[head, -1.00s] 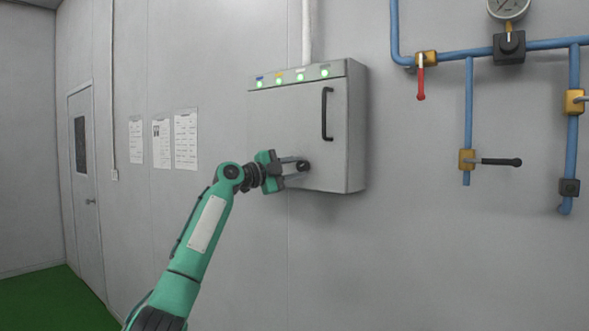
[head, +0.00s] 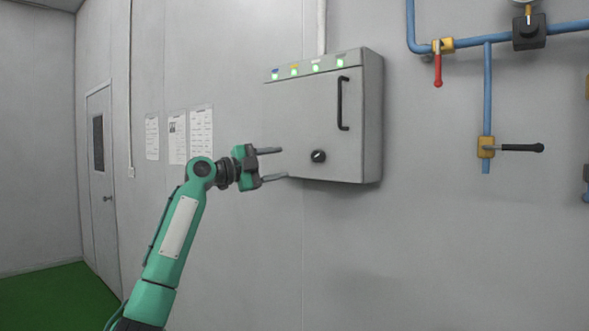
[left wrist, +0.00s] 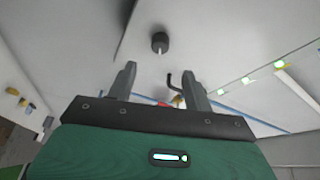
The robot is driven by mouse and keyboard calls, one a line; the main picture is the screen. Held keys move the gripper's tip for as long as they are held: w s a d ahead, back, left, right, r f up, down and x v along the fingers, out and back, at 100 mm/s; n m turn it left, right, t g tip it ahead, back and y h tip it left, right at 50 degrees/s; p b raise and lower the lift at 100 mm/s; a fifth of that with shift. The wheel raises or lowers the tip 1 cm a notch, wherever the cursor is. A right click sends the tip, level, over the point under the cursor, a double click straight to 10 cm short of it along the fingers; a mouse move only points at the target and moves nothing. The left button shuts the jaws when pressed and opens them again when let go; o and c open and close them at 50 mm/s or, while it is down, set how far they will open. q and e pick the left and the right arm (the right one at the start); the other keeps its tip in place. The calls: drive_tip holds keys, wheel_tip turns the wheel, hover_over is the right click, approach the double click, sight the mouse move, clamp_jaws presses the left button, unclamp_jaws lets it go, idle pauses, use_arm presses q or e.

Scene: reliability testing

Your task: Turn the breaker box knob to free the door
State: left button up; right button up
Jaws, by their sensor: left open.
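The grey breaker box (head: 300,110) hangs on the wall with its door shut. Its round black knob (head: 318,156) sits low on the door, and a black handle (head: 343,104) stands upright near the right edge. My left gripper (head: 284,163) is open and empty, to the left of the knob and apart from it. In the left wrist view the knob (left wrist: 160,42) shows uncovered beyond the open fingers (left wrist: 159,67), with a pale mark on it. The handle is partly hidden by a finger there. My right gripper is not in view.
Several green lamps (head: 316,68) are lit along the box's top. Blue pipes (head: 488,90) with a red-handled valve (head: 438,70) and a black-handled valve (head: 515,147) are to the right. Paper sheets (head: 177,137) hang at the left. The wall below the box is clear.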

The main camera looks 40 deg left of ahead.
use_arm(q)
drive_tip(key=shift+v, duration=1.55)
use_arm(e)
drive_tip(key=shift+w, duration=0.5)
